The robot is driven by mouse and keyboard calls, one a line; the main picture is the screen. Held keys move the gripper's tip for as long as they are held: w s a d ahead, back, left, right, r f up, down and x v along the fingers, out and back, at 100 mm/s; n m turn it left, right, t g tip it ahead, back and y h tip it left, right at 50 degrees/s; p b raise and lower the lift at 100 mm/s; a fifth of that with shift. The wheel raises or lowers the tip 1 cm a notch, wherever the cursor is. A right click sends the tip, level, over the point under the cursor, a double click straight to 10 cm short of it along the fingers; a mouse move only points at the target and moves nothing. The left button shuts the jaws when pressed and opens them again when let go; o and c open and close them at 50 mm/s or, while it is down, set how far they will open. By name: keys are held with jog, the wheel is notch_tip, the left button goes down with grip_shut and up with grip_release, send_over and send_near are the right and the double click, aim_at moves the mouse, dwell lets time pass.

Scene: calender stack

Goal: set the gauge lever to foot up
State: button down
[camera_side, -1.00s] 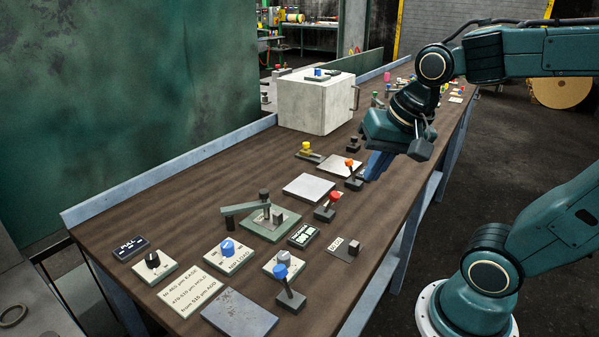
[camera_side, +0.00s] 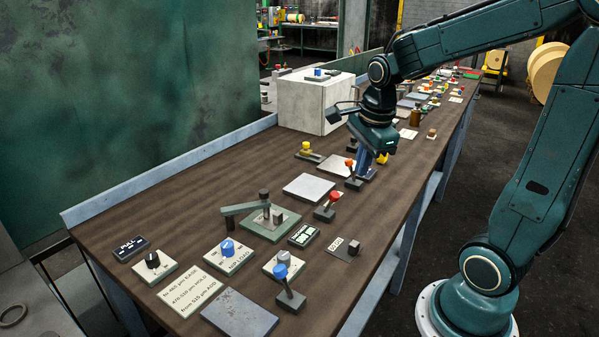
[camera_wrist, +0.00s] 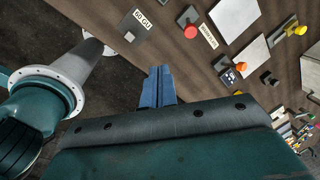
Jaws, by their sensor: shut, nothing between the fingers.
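The likely gauge is a green-grey base plate (camera_side: 283,229) with a raised horizontal arm (camera_side: 245,208) and a dark knob (camera_side: 264,194), in the middle of the table in the side view. I cannot tell for sure which part is its lever or how it is set. It is not clearly seen in the wrist view. My gripper (camera_side: 365,172) is over the table's right part, behind and to the right of the gauge and well apart from it. Its blue fingers (camera_wrist: 157,82) are together and empty in the wrist view.
A red-knobbed lever (camera_side: 334,197) and an orange-knobbed lever (camera_side: 350,163) stand between the gauge and my gripper. A blue-knobbed lever (camera_side: 281,270) stands nearer the front. A pale box (camera_side: 310,115) stands behind. Bare wood lies left of the gauge.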

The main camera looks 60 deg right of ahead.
aim_at(330, 202)
jog(key=w+d+f+m+g, duration=0.1)
jog(key=d+f+m, duration=0.3)
jog(key=m, duration=0.4)
jog(key=shift+w+d+m, duration=0.25)
jog(key=shift+d+m, duration=0.05)
jog(key=shift+d, duration=0.45)
jog(key=shift+f, duration=0.2)
jog(key=f, duration=0.9)
jog(key=shift+w+d+f, duration=0.15)
jog(key=shift+w+d, duration=0.1)
jog(key=shift+d, duration=0.1)
jog(key=shift+w+f, duration=0.2)
jog(key=shift+f, duration=0.05)
jog(key=shift+w+a+r, duration=0.15)
jog(key=shift+w+r, duration=0.1)
jog(key=shift+w, duration=0.3)
jog(key=shift+w+a+r, duration=0.15)
jog(key=shift+w+r, duration=0.15)
jog(key=shift+w, duration=0.25)
jog(key=shift+w+a+r, duration=0.15)
jog(key=shift+w+r, duration=0.1)
jog(key=shift+w, duration=0.3)
